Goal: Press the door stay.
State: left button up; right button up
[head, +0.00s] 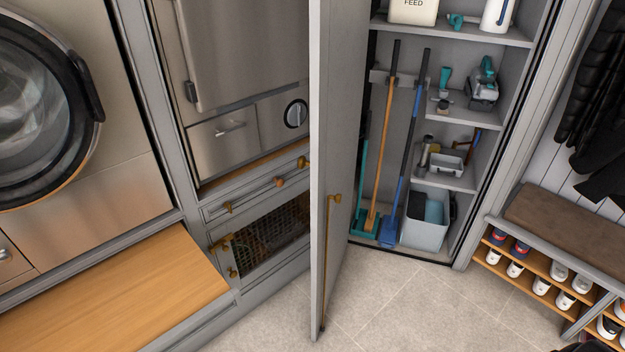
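A tall grey cabinet door (328,110) stands open, seen nearly edge-on in the middle of the head view. A thin brass rod with a knob at its top (334,198) runs down the lower part of the door. A small dark brass fitting (323,324) sits at the door's bottom edge near the floor. I cannot tell for certain which of these parts is the door stay. Neither of my grippers shows clearly in the head view.
The open cabinet holds brooms (380,150), a grey bin (425,218) and shelves of tools. A wooden bench top (120,295) is at left, a shoe rack (540,270) at right. The tiled floor (430,305) right of the door is clear. A dark shape is cut off at bottom right.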

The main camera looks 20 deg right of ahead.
aim_at(337, 198)
jog(key=l+z, duration=0.15)
jog(key=z, duration=0.75)
